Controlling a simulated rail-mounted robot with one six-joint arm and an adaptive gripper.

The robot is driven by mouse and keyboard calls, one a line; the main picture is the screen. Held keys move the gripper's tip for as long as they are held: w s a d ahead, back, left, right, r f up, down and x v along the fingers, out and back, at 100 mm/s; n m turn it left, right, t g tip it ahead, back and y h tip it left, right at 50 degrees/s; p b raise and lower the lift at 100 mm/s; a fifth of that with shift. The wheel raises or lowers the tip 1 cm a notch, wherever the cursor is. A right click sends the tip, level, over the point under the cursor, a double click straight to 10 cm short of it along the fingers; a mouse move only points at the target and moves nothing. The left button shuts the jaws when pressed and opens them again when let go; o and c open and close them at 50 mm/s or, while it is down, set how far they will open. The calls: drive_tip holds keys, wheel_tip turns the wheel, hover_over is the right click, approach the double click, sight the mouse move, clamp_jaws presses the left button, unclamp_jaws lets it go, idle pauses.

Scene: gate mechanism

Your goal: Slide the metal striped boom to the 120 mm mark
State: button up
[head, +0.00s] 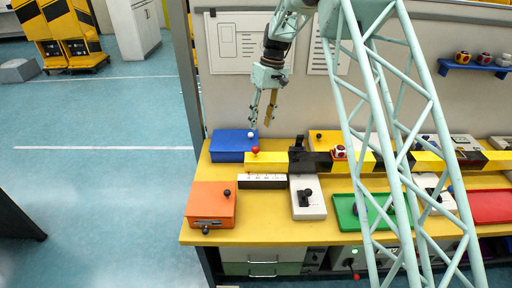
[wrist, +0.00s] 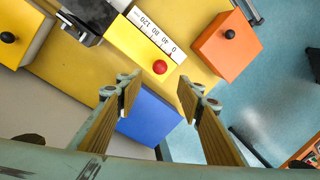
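The striped boom (head: 270,163), yellow and black, lies level along the back of the bench. Its free end is at the left, with a red ball knob (head: 255,150) on top. The boom end (wrist: 130,42) and the red knob (wrist: 160,67) also show in the wrist view. A white scale (head: 262,181) marked 0 to 120 (wrist: 153,34) runs beside the boom; the boom's end face is near the 0 mark. My gripper (head: 261,126) is open and empty above the boom's free end. In the wrist view its fingers (wrist: 158,97) are apart, with the knob beyond them, not between.
A blue box (head: 230,146) stands behind and left of the boom end. An orange box (head: 211,204) with a dark knob stands in front. A dark guide bracket (head: 298,146) sits at the boom, by a white switch box (head: 308,197). Green (head: 372,212) and red trays lie right.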

drive_tip(key=f, duration=0.4)
drive_tip(key=s+a+f, duration=0.1)
drive_tip(key=f, duration=0.3)
drive_tip(key=a+f, duration=0.1)
drive_tip(key=f, duration=0.3)
drive_tip(key=shift+s+f, duration=0.15)
drive_tip(key=shift+c, duration=0.2)
drive_tip(key=c, duration=1.1)
